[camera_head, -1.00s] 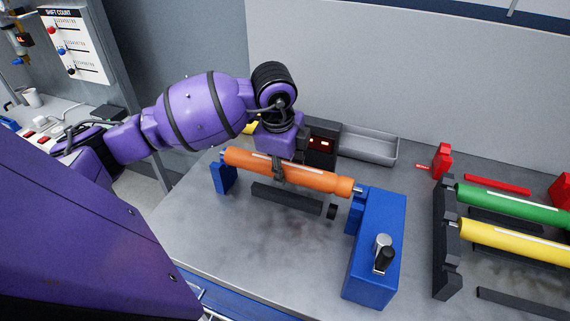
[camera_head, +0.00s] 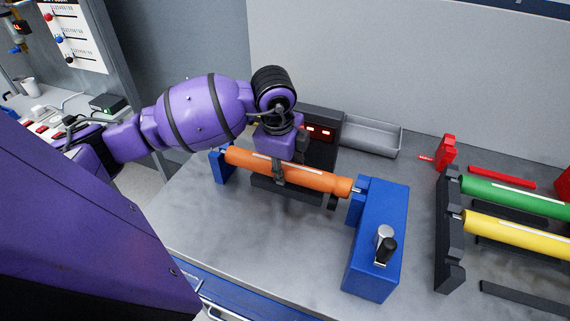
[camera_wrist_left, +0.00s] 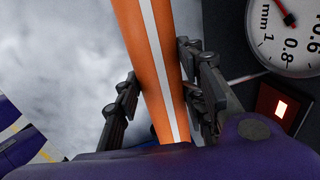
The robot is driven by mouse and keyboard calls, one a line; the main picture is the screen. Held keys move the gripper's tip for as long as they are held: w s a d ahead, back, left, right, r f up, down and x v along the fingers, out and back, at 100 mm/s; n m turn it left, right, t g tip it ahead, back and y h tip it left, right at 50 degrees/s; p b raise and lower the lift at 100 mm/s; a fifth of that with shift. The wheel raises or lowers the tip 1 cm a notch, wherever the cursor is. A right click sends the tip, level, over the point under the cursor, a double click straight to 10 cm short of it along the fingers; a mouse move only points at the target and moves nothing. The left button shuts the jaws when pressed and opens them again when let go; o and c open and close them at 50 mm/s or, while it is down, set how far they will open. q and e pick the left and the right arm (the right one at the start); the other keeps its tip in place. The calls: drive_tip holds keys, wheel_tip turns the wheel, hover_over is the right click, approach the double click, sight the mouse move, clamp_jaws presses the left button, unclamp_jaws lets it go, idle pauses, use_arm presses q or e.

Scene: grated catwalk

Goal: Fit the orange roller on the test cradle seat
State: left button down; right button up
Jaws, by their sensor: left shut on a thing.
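The orange roller (camera_head: 318,181), with a white stripe along it, lies between the two blue posts of the test cradle (camera_head: 377,235). Its left end is at the small blue post (camera_head: 222,166) and its right end at the blue block. I cannot tell whether both shaft ends rest fully in the seats. My left gripper (camera_head: 280,172) is shut around the roller's middle from above. In the left wrist view the roller (camera_wrist_left: 150,60) runs between the two dark fingers (camera_wrist_left: 160,105). My right gripper is not in view.
A dark gauge box (camera_head: 322,130) with red displays stands behind the roller, and its dial (camera_wrist_left: 288,30) shows in the wrist view. A grey tray (camera_head: 370,138) lies behind. To the right, a dark rack (camera_head: 447,235) holds a green roller (camera_head: 510,192) and a yellow roller (camera_head: 515,235).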

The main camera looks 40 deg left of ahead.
use_arm(q)
drive_tip(key=shift+r, duration=0.1)
drive_tip(key=c, duration=0.6)
unclamp_jaws()
drive_tip(key=shift+c, duration=0.2)
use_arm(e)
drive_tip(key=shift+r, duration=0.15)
use_arm(q)
drive_tip(key=shift+r+p, duration=0.35)
drive_tip(key=shift+r, duration=0.2)
drive_tip(key=shift+w+p+v, duration=0.25)
drive_tip(key=shift+p+v, duration=0.3)
drive_tip(key=shift+v, duration=0.55)
drive_tip(key=shift+w+p+v, duration=0.2)
drive_tip(key=shift+p+v, duration=0.35)
drive_tip(key=shift+v, duration=0.6)
drive_tip(key=shift+w+p+v, duration=0.25)
drive_tip(key=shift+p+v, duration=0.3)
drive_tip(key=shift+v, duration=0.55)
drive_tip(key=shift+a+r, duration=0.1)
drive_tip(key=shift+r, duration=0.05)
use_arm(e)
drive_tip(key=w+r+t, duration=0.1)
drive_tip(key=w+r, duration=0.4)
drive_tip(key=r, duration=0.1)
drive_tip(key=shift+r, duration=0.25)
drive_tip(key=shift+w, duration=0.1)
